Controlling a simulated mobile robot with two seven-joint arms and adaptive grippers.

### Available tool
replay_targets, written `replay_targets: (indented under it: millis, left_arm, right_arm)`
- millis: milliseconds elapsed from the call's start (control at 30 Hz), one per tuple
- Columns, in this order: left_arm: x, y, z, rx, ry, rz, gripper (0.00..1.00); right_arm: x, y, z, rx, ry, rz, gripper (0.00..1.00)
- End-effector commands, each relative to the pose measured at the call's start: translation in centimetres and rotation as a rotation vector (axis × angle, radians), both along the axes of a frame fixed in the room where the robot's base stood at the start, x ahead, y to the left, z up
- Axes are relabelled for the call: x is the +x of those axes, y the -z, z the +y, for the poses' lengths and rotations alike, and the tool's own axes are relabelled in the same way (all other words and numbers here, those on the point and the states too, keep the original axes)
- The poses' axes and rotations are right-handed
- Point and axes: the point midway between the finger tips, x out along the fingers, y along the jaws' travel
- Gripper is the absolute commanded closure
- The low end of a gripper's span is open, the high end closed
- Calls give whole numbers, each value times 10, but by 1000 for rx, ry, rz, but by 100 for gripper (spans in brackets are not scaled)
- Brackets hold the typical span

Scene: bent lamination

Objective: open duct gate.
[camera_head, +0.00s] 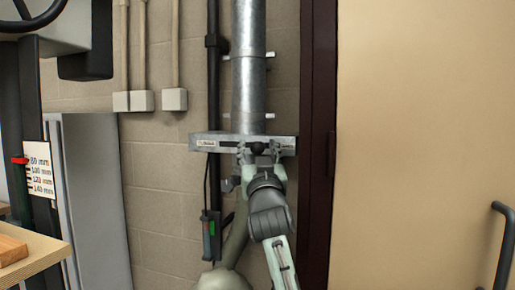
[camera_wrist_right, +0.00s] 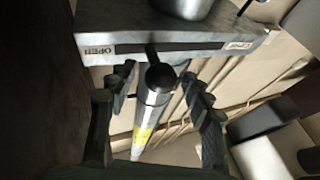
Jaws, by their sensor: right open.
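The duct gate (camera_head: 200,141) is a flat grey metal box across a vertical round metal duct (camera_head: 249,75); its front also shows in the wrist view (camera_wrist_right: 200,55). A dark slot runs along its front, with a black ball knob (camera_head: 257,148) in it. In the wrist view the knob (camera_wrist_right: 160,76) sits nearer the slot end marked OPEN (camera_wrist_right: 98,50). My right gripper (camera_head: 259,157) is open at the gate front, its fingers (camera_wrist_right: 158,88) on either side of the knob with visible gaps. Contact is not visible. My left gripper is out of view.
A dark brown door frame (camera_head: 319,140) and a beige door (camera_head: 425,120) stand close on the right. Conduits with grey boxes (camera_head: 174,99) run down the block wall. A small black device (camera_head: 209,235) hangs below the gate. A wooden-edged bench (camera_head: 35,262) is at lower left.

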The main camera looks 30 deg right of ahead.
Motion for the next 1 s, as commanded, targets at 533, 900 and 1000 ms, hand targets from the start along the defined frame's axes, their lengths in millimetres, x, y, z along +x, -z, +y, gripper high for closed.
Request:
replay_targets:
  millis: [533,900,1000]
  left_arm:
    - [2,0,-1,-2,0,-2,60]
    - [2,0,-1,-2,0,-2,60]
    - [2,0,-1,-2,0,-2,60]
  right_arm:
    - [-82,40,43,4,-3,4,49]
    - [-90,42,46,1,-1,2,49]
    - [-90,42,46,1,-1,2,49]
